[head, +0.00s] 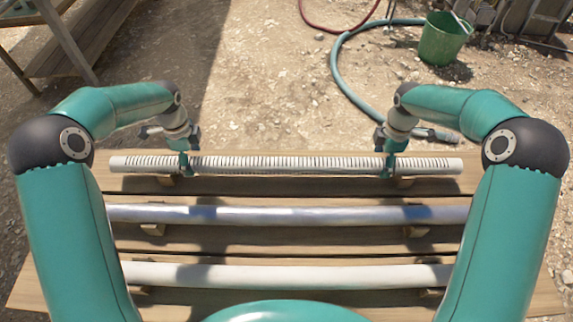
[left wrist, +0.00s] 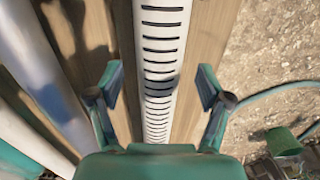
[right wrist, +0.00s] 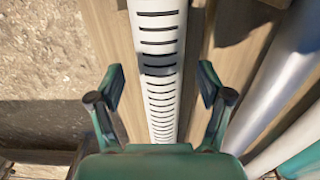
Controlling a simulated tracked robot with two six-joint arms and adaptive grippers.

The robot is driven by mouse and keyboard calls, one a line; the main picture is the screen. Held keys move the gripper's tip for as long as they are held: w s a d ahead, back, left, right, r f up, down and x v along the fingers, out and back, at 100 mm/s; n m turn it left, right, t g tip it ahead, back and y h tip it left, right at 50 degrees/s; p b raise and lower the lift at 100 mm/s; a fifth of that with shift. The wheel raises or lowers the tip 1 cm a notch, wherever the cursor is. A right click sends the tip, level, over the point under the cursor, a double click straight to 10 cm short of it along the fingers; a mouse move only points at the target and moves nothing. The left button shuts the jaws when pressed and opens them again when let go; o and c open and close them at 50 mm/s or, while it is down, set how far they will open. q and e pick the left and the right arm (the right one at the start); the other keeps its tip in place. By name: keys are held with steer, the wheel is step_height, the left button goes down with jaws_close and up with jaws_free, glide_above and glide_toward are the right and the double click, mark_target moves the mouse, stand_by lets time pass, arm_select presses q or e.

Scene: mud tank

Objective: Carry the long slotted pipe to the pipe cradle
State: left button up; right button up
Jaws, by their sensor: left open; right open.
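The long slotted pipe (head: 290,164) is white with dark cross slots and lies across wooden blocks at the far side of a plank table. My left gripper (head: 187,165) is open over its left part; the left wrist view shows the pipe (left wrist: 160,70) between the spread fingers (left wrist: 158,90), with gaps on both sides. My right gripper (head: 387,165) is open over its right part; the right wrist view shows the pipe (right wrist: 158,60) between its spread fingers (right wrist: 162,88), also with gaps. I cannot pick out the pipe cradle with certainty.
A grey metallic pipe (head: 290,214) and a plain white pipe (head: 290,276) lie parallel, nearer to me on the plank table (head: 300,240). A wooden bench (head: 85,45) stands at the far left. A green bucket (head: 441,42) and a teal hose (head: 345,70) are on gravel beyond.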

arm_select(q)
steer(key=shift+f, duration=1.3)
arm_select(e)
steer(key=shift+f, duration=1.3)
arm_select(q)
jaws_close()
arm_select(e)
jaws_close()
arm_select(q)
steer(key=shift+r, duration=0.1)
arm_select(e)
steer(key=shift+r, duration=0.1)
